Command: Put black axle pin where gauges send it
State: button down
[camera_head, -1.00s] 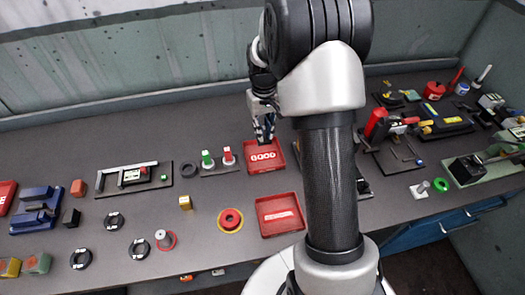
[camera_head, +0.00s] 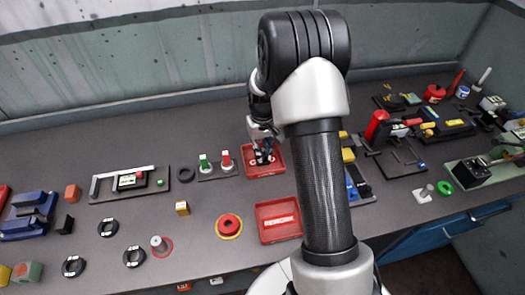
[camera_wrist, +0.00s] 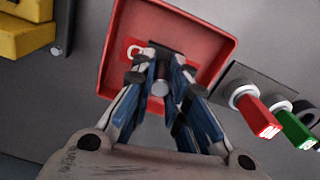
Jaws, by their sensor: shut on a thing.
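My gripper (camera_head: 263,157) is down inside the red tray marked GOOD (camera_head: 275,172), which stands at the back of the bench. In the wrist view my gripper (camera_wrist: 163,72) is shut on a small cylinder, the axle pin (camera_wrist: 160,88). Its round end looks grey and the part behind it dark. The fingers hide much of it, and I cannot tell whether it touches the floor of the tray (camera_wrist: 217,24). Gauges with a green top (camera_head: 204,161) and a red top (camera_head: 225,159) stand left of the tray.
A second red tray (camera_head: 267,208) stands nearer the front. In the wrist view, the red gauge (camera_wrist: 258,117) stands close right of the tray.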

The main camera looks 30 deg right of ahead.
jog(key=c, duration=1.6)
grip_release()
jog(key=shift+f, duration=0.1)
notch_tip(320, 180, up, 12)
jog(key=p, duration=0.4)
notch_tip(320, 180, up, 10)
jog(key=f+t, duration=0.1)
send_over(263, 149)
jog(key=s+a, duration=0.5)
jog(key=s+a+r+t, duration=0.1)
jog(key=s+a+r, duration=0.1)
jog(key=s, duration=0.5)
jog(key=s+a+r+n+t, duration=0.1)
jog(key=s+a+r, duration=0.2)
jog(key=s, duration=0.4)
jog(key=s+a+r+t, duration=0.1)
jog(key=s+a, duration=0.3)
jog(key=s, duration=0.4)
jog(key=shift+a+r+t, duration=0.3)
jog(key=shift+a+r, duration=0.05)
jog(key=shift+r, duration=0.5)
